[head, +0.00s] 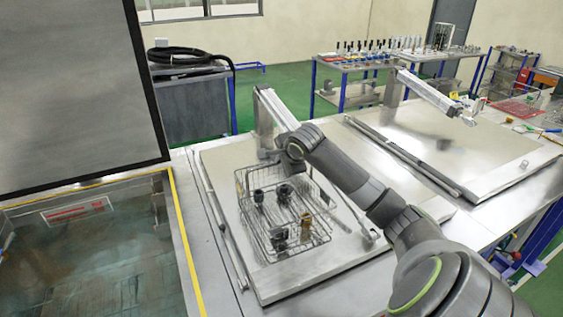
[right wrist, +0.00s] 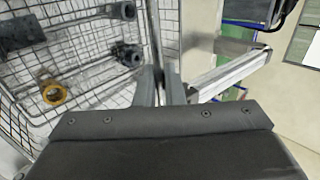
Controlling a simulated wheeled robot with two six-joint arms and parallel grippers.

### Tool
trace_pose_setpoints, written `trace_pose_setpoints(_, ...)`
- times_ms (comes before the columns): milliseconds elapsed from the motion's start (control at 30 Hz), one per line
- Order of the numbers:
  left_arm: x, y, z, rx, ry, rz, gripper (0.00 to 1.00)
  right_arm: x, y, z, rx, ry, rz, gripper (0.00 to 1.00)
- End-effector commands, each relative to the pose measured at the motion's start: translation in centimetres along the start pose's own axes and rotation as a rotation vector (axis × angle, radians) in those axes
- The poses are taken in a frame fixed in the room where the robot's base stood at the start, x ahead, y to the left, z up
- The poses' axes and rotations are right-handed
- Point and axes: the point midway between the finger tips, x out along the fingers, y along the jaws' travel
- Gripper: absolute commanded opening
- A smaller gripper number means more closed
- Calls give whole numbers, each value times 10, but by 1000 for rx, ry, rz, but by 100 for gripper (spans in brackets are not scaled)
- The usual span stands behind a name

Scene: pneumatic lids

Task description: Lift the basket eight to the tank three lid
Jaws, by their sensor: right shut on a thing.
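A wire basket (head: 247,215) with several dark fittings and one brass-coloured fitting inside is at the middle tank lid (head: 345,268) in the head view; I cannot tell whether it touches the lid. My right gripper (head: 280,170) is at the basket's far rim, its fingers partly hidden by the wrist. In the right wrist view the fingers (right wrist: 160,88) are closed on the wire edge of the basket (right wrist: 90,65). The brass fitting (right wrist: 54,93) shows inside it. My left gripper is out of view. No tank number is readable.
An open tank (head: 90,260) lies at left under a raised dark panel (head: 75,95). Another flat lid (head: 450,140) lies at right. Metal cylinder arms (head: 275,108) stand behind the lids. Workbenches (head: 350,68) stand at the back.

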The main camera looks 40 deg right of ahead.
Motion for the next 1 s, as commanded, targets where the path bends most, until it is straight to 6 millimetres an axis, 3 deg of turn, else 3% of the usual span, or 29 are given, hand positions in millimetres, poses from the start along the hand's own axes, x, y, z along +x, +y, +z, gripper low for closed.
trace_pose_setpoints(900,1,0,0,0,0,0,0,5,3,1,-2,-1,-9,0)
trace_pose_setpoints(933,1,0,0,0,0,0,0,5,3,1,-2,-1,-9,11)
trace_pose_setpoints(1000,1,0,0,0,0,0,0,5,3,1,-2,-1,-9,21)
